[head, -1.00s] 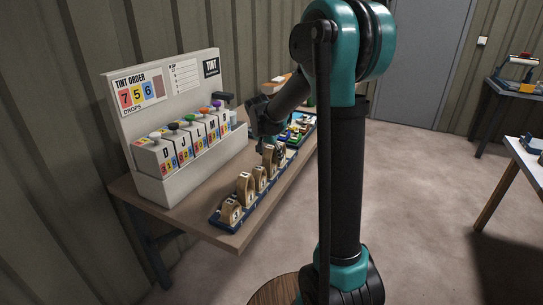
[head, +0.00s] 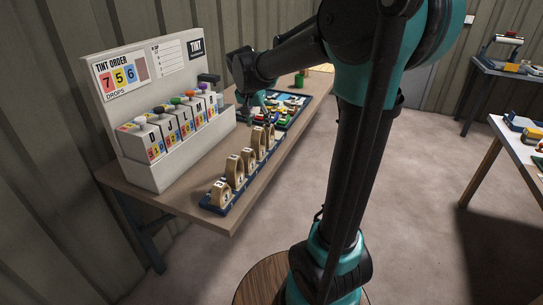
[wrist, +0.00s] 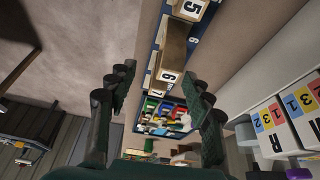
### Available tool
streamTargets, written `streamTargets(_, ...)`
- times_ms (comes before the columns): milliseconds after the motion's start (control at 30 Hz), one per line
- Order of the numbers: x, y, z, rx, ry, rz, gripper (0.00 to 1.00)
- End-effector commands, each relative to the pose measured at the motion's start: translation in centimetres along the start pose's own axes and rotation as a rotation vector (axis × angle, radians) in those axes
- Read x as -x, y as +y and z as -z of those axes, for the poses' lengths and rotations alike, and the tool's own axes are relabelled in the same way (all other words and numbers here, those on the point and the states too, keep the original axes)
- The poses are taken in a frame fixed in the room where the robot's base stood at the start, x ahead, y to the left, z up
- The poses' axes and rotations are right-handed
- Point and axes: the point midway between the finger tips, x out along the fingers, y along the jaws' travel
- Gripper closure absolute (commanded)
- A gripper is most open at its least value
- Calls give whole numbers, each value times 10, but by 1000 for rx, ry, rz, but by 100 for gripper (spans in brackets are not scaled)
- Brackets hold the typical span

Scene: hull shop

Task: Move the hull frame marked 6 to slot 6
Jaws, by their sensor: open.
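The hull frame marked 6 (wrist: 172,52) is a tan wooden piece with its white number plate facing the wrist camera. It stands in the blue rack (wrist: 154,62), close to the rack's label 7, with a label 6 further along beside it. My gripper (wrist: 163,92) is open, with the frame's plate showing between its fingers and nothing clearly held. In the head view, my gripper (head: 244,104) hangs above the far end of the rack (head: 207,206). Which frame there is marked 6 cannot be read.
A tray of colourful parts (head: 297,100) lies beyond the rack. The bench's front edge (head: 225,229) is near the rack.

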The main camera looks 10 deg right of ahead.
Motion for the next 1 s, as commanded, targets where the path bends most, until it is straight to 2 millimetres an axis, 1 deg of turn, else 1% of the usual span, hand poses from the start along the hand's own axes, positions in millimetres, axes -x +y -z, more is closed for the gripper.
streamTargets(33,-10,21,-16,33,-10,12,49)
streamTargets(67,-16,33,-27,63,-16,22,49)
streamTargets(100,-25,50,-44,106,-24,39,49)
streamTargets(167,-39,77,-73,177,-32,67,49)
streamTargets(200,-48,94,-94,225,-36,88,49)
streamTargets(267,-60,116,-124,293,-36,117,49)
streamTargets(300,-68,130,-143,334,-35,136,49)
streamTargets(400,-82,156,-186,424,-26,175,49)
streamTargets(500,-91,171,-214,484,-16,200,49)
streamTargets(567,-94,177,-224,506,-12,208,49)
streamTargets(633,-96,179,-229,519,-9,214,49)
streamTargets(1000,-96,179,-229,524,-8,215,49)
